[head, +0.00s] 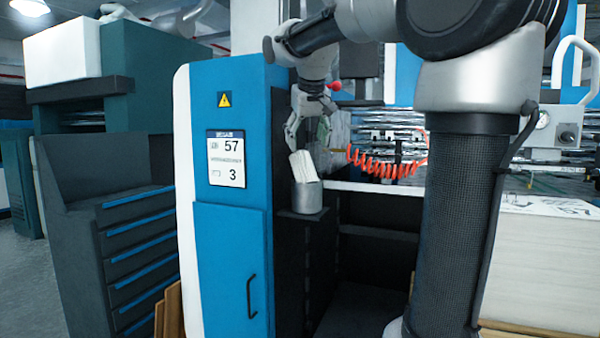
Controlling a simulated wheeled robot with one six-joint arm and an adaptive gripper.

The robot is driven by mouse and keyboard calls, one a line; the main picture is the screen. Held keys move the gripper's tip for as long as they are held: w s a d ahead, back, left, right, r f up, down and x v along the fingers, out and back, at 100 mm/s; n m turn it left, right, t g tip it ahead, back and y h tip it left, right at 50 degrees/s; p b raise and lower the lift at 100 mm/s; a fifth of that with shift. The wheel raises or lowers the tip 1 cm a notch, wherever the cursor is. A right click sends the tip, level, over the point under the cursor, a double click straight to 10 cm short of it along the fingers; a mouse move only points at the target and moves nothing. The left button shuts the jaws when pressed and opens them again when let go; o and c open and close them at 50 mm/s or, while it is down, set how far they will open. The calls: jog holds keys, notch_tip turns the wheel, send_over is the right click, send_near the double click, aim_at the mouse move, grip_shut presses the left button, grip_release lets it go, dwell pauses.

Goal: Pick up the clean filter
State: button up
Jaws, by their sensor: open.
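A white, block-like piece with faint ridges, which looks like the filter (303,167), stands tilted above a round grey metal cup (307,199). I cannot tell whether it rests in the cup or just behind its rim. The cup sits on a small dark ledge (300,216) beside the blue cabinet. My gripper (308,143) points down just above the filter, its fingers apart. Whether a finger touches the filter's top is too small to tell.
The blue cabinet (228,120) with a "57 / 3" label stands close on the left of the ledge. A coiled orange hose (385,165) hangs to the right. A dark drawer unit (125,260) is further left, and a white stack (545,260) stands at right.

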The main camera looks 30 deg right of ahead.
aim_at(304, 159)
jog(key=x, duration=0.9)
jog(key=shift+w+a+r, duration=0.1)
jog(key=shift+w, duration=0.15)
jog(key=c, duration=0.9)
